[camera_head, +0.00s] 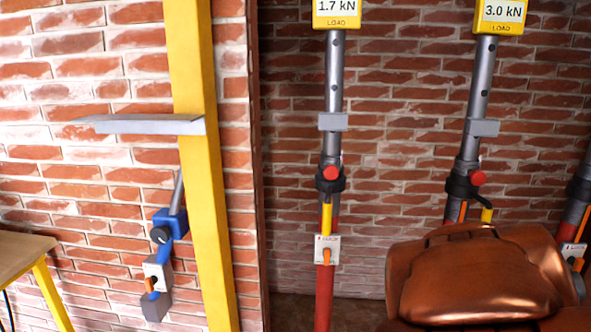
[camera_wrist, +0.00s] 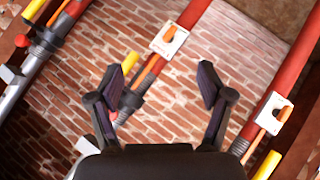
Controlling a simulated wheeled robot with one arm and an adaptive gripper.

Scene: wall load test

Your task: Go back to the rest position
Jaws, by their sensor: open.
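My gripper (camera_wrist: 162,90) shows in the wrist view with its two dark fingers spread apart and nothing between them. It faces the brick wall and the red and grey props. In the head view the copper-coloured casing at the lower right is part of my own arm; my gripper's fingers do not show there. It hides the lower part of the right prop (camera_head: 475,95). The middle prop (camera_head: 333,95) stands upright, with a yellow display reading 1.7 kN (camera_head: 337,10) on top. The right prop's display reads 3.0 kN (camera_head: 501,12).
A yellow post (camera_head: 195,70) with a grey bracket (camera_head: 140,125) stands left of the middle prop. A blue clamp device (camera_head: 168,228) hangs beside the post. A wooden table (camera_head: 20,252) with yellow legs is at the far left. Another prop (camera_head: 577,195) stands at the right edge.

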